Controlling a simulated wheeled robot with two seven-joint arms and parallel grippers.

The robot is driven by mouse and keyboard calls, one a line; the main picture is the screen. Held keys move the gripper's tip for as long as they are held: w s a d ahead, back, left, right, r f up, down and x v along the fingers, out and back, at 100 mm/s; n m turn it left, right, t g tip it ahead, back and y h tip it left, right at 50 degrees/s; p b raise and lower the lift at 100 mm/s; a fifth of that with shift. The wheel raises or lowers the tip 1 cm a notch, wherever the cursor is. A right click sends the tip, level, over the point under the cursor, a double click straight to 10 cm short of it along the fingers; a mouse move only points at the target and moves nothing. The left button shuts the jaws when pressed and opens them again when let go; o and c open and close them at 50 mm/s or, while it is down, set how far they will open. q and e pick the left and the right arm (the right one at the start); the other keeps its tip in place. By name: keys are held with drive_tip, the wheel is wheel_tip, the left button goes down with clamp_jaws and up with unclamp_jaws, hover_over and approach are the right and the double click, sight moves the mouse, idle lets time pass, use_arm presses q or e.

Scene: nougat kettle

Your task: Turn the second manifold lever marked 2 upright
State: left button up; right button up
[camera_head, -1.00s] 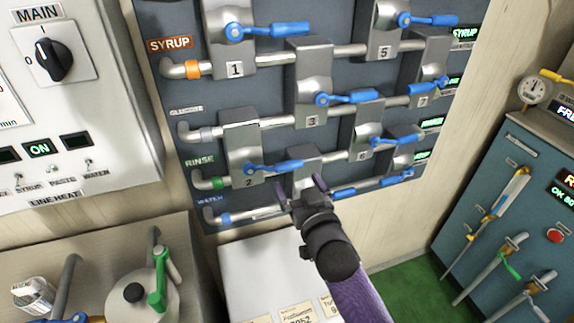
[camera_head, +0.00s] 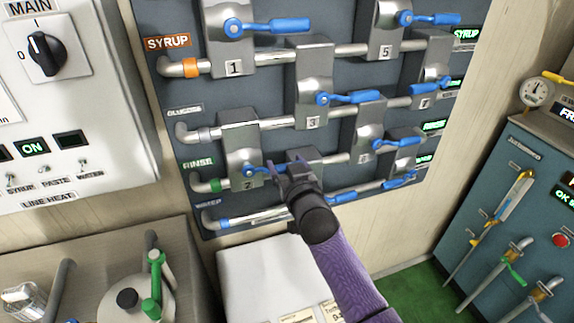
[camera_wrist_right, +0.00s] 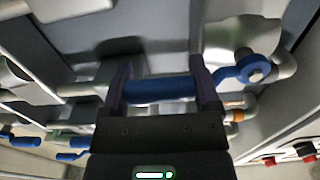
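Lever 2 is a blue handle with its pivot (camera_head: 249,171) on the steel valve block marked 2 (camera_head: 241,145), low on the left of the manifold. The handle points right, roughly level, and its far end is hidden behind my right gripper (camera_head: 284,167). In the right wrist view the blue handle (camera_wrist_right: 160,90) lies across the gap of the right gripper (camera_wrist_right: 163,85), with its pivot to the right. The two fingers stand apart near either end of the visible handle. I cannot tell whether they touch it. My left gripper is out of view.
Other blue levers surround it, such as lever 3 (camera_head: 355,98) above right and lever 1 (camera_head: 275,25) higher up. The rinse pipe (camera_head: 204,186) and the water pipe (camera_head: 245,218) run close by. A white box (camera_head: 262,272) stands below the manifold.

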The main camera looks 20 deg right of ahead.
clamp_jaws()
